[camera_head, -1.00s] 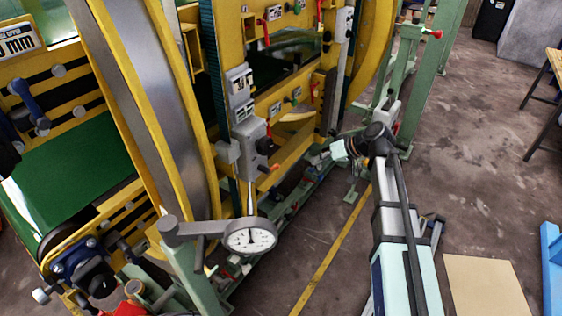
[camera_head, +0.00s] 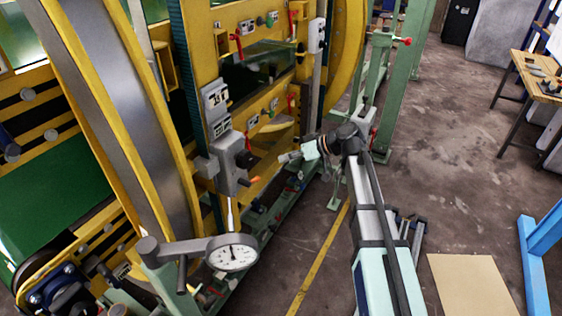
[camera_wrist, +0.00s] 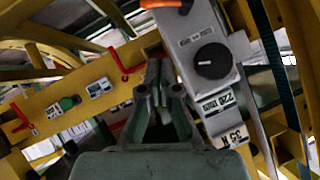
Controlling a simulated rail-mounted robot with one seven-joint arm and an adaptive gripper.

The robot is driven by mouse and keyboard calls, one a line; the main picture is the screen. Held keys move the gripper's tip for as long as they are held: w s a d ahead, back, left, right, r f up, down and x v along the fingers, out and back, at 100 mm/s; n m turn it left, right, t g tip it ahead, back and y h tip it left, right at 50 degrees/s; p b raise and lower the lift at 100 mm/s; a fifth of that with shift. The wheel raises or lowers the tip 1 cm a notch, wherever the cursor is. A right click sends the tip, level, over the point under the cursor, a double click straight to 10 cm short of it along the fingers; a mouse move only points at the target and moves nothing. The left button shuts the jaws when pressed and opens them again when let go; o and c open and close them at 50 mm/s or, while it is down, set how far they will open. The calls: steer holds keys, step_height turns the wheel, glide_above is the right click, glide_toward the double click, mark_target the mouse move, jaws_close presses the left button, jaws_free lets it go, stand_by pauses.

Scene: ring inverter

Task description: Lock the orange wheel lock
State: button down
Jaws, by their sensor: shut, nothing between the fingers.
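In the head view a small orange-tipped lever (camera_head: 254,180) sticks out of the lower right of a grey box (camera_head: 231,163) on the yellow frame. I cannot tell for certain whether it is the wheel lock. My gripper (camera_head: 285,157) is to the right of this box, apart from it in the picture, and small. In the wrist view my gripper (camera_wrist: 158,68) is shut and empty, its fingertips together in front of a yellow beam. A grey box with a black knob (camera_wrist: 213,61) and number labels is just right of the fingertips.
Red levers (camera_wrist: 126,62) and a green button (camera_wrist: 68,103) sit on the yellow beam. In the head view a round dial gauge (camera_head: 232,252) stands below the grey box. A blue frame (camera_head: 535,250) and a table (camera_head: 540,75) are at the right. Floor between is mostly clear.

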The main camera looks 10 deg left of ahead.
steer(key=d+f+p+x, duration=0.1)
steer(key=f+p+x, duration=0.1)
steer(key=x, duration=0.9)
steer(key=shift+s+p, duration=0.65)
steer(key=shift+p, duration=0.05)
steer(key=shift+f, duration=0.15)
